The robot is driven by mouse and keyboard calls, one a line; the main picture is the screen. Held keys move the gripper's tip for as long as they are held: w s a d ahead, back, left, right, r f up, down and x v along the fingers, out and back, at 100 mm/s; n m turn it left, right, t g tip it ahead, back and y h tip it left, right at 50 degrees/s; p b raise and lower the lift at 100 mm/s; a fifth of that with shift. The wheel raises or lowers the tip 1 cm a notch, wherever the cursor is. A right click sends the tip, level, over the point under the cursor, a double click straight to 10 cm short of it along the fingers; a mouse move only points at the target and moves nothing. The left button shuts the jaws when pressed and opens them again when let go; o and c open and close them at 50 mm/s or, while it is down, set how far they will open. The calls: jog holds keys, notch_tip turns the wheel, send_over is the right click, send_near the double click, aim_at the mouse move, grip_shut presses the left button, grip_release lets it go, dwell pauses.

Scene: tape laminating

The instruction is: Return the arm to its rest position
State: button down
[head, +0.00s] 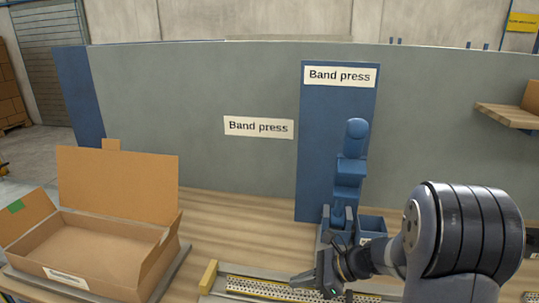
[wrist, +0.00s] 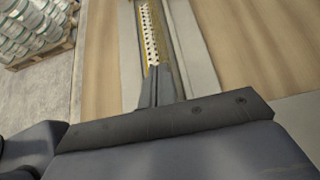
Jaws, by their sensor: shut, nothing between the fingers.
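My arm reaches in from the right in the head view, and its dark gripper (head: 302,280) is low over the perforated metal track on the bench. In the wrist view my gripper (wrist: 157,75) has its fingers together with nothing between them, pointing along the perforated strip (wrist: 150,35). The perforated track (head: 262,288) shows partly in the head view, with my gripper covering part of it. I cannot tell whether the fingertips touch the track.
The blue band press (head: 349,172) stands just behind my gripper, with a blue bin (head: 371,225) beside it. An open cardboard box (head: 100,245) sits at the left. A yellow end block (head: 208,277) marks the track's left end. Wooden bench top (head: 235,215) is bare between box and press.

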aim_at(288, 293)
jog(key=a, duration=0.3)
jog(key=shift+f, duration=0.4)
jog(key=shift+w+d+r, duration=0.15)
jog(key=shift+w+r, duration=0.05)
jog(key=shift+r, duration=0.45)
jog(key=d, duration=0.3)
jog(key=s+d, duration=0.1)
jog(key=d, duration=0.6)
jog(key=shift+s+d+r+b, duration=0.3)
jog(key=shift+s+b, duration=0.1)
